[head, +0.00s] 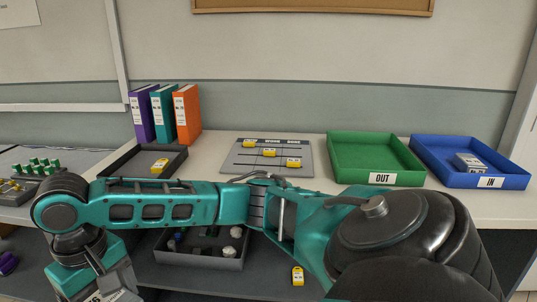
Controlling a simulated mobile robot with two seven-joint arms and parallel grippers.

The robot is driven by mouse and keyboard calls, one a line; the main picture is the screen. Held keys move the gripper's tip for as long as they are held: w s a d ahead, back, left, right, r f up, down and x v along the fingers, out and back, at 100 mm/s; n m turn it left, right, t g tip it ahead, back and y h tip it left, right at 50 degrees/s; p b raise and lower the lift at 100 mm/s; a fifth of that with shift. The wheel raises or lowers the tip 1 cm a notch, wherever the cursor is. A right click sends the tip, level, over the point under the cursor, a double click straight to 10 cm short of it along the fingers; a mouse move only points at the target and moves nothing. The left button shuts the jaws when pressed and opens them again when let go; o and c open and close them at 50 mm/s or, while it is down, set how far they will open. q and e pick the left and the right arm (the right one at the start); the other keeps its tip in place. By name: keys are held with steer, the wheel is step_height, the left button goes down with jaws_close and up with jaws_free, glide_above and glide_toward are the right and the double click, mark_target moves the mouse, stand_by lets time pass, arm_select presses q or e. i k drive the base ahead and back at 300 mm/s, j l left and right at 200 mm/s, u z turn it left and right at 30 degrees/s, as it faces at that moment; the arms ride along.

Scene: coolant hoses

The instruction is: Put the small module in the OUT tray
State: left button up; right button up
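The green OUT tray (376,179) stands at the right of the table and looks empty. The blue IN tray (489,182) stands just right of it. A small grey module (468,160) with pale labels lies inside the IN tray; whether it is one piece or two I cannot tell. A teal arm of mine stretches across the front of the view, with a large black joint at the right. No gripper fingers show in the head view, so nothing shows of what either gripper holds.
A grey board (240,166) with yellow tags lies left of the OUT tray. A dark tray (117,169) holds a yellow piece. Three binders (162,115) stand behind. A lower dark bin (200,262) holds bottles; a yellow item (298,276) lies beside it.

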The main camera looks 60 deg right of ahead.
mark_target(354, 164)
steer(key=l+z, duration=0.1)
steer(key=z, duration=0.25)
steer(key=l+z, duration=0.15)
steer(key=z, duration=0.2)
steer(key=l+z, duration=0.1)
steer(key=z, duration=0.25)
